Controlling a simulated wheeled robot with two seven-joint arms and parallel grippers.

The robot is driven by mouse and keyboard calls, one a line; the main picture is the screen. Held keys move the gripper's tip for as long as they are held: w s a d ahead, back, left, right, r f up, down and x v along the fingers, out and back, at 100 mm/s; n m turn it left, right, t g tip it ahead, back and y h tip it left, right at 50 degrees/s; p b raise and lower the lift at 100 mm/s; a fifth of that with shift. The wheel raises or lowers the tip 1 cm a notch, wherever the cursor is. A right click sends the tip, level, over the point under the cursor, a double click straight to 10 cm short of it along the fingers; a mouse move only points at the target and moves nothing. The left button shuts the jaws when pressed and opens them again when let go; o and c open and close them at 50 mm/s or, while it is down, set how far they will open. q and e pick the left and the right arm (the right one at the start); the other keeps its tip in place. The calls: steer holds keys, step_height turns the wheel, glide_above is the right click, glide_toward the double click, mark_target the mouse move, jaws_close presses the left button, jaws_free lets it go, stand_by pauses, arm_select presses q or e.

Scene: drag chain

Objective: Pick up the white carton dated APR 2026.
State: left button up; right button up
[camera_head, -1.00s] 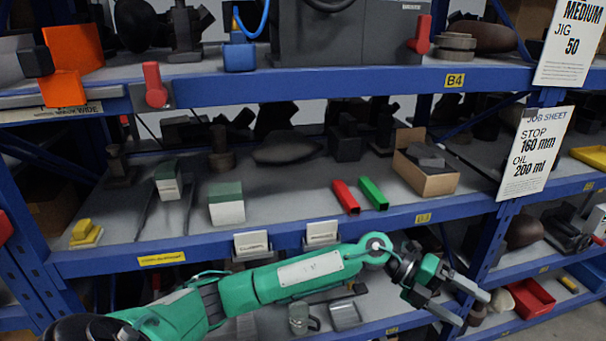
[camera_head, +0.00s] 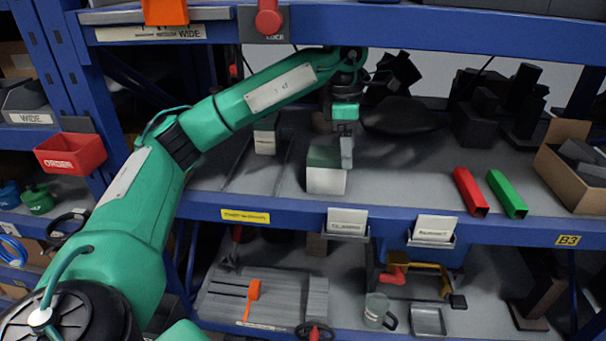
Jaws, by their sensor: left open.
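Two white cartons with dark green tops stand on the middle shelf. The nearer carton (camera_head: 326,181) is close to the shelf's front edge, and the other carton (camera_head: 265,142) stands farther back to its left. Their dates cannot be read. My left gripper (camera_head: 346,154) points down at the right side of the nearer carton, with a grey finger overlapping its right edge. It is open, and one finger is mostly hidden. I cannot tell whether it touches the carton. My right gripper is not in view.
Red (camera_head: 470,191) and green (camera_head: 507,194) bars lie to the right, near an open cardboard box (camera_head: 562,180). Dark parts crowd the shelf's back. The upper shelf beam (camera_head: 440,24) runs above my left arm. Bare shelf lies between the nearer carton and the red bar.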

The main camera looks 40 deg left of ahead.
mark_target(327, 152)
arm_select(q)
steer(key=shift+n+y, duration=0.4)
steer(key=shift+y, duration=0.4)
steer(key=s+a, duration=0.1)
steer(key=s+a+r, duration=0.1)
steer(key=a, duration=0.1)
steer(key=shift+s+a+r, duration=0.15)
steer(key=shift+s+a, duration=0.05)
steer(key=shift+s, duration=0.15)
steer(key=shift+s+f, duration=0.1)
steer(key=shift+f, duration=0.45)
steer(key=f, duration=0.2)
steer(key=f+p, duration=0.1)
steer(key=f, duration=0.2)
steer(key=shift+w+a, duration=0.1)
steer(key=shift+w, duration=0.1)
steer(key=shift+f, duration=0.6)
steer(key=shift+w, duration=0.1)
steer(key=c, duration=1.2)
